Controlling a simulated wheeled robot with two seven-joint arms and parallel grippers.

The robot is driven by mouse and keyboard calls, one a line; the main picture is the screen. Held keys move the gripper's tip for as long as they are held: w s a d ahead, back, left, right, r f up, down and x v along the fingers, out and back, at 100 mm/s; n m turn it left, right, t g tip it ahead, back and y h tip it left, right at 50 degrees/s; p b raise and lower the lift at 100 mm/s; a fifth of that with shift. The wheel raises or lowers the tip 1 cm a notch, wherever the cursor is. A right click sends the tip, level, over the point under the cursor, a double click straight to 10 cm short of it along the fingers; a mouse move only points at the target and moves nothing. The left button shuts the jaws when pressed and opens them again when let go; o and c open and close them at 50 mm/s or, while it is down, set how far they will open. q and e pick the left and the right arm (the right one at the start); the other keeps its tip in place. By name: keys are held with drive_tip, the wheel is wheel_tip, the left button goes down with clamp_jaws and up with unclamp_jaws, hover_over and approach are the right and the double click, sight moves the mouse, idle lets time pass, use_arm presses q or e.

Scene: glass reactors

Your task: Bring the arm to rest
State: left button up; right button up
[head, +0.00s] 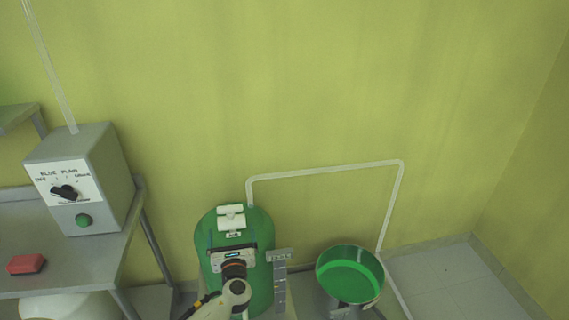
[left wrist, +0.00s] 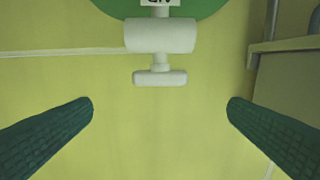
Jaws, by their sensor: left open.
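My left gripper (head: 233,248) is in front of the green tank (head: 263,238) in the head view, with my arm coming up from the bottom edge. In the left wrist view the two dark green fingers of the gripper (left wrist: 160,110) stand wide apart with nothing held between them. The tank's white valve (head: 231,217) is just beyond the gripper in the head view. It also shows in the left wrist view, where the white valve (left wrist: 160,36) appears at the top, between the fingers' lines and touching neither. My right gripper is in neither view.
A green-lined bucket (head: 350,280) stands right of the tank, with a grey gauge strip (head: 280,285) between them. At left, a metal table (head: 95,262) carries a control box (head: 80,180) with a knob and green button, and a red block (head: 26,264). Floor at far right is clear.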

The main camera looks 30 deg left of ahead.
use_arm(q)
drive_tip(key=shift+f, duration=0.1)
drive_tip(key=s+d+f+n+g+h, duration=0.25)
drive_tip(key=s+f, duration=0.25)
drive_tip(key=f, duration=0.5)
drive_tip(key=s+d+f+n+g+h, duration=0.2)
drive_tip(key=s+d+f+n, duration=0.15)
drive_tip(key=s+f, duration=0.45)
drive_tip(key=s+d+f+n+g+h, duration=0.2)
drive_tip(key=s+f+n+g+h, duration=0.15)
drive_tip(key=f, duration=0.85)
drive_tip(key=s+d+f+n+g+h, duration=0.1)
drive_tip(key=s+d+f+n, duration=0.3)
drive_tip(key=s, duration=0.5)
drive_tip(key=s+d+f+n+g+h, duration=0.1)
drive_tip(key=s+d+f+n, duration=0.3)
drive_tip(key=s, duration=0.5)
drive_tip(key=s+d+f+n+g+h, duration=0.1)
drive_tip(key=s+d+f+n, duration=0.3)
drive_tip(key=s+n, duration=0.4)
drive_tip(key=shift+s+f+g+h, duration=0.4)
drive_tip(key=shift+s+f+g, duration=0.2)
drive_tip(key=shift+g, duration=0.2)
drive_tip(key=shift+w, duration=0.1)
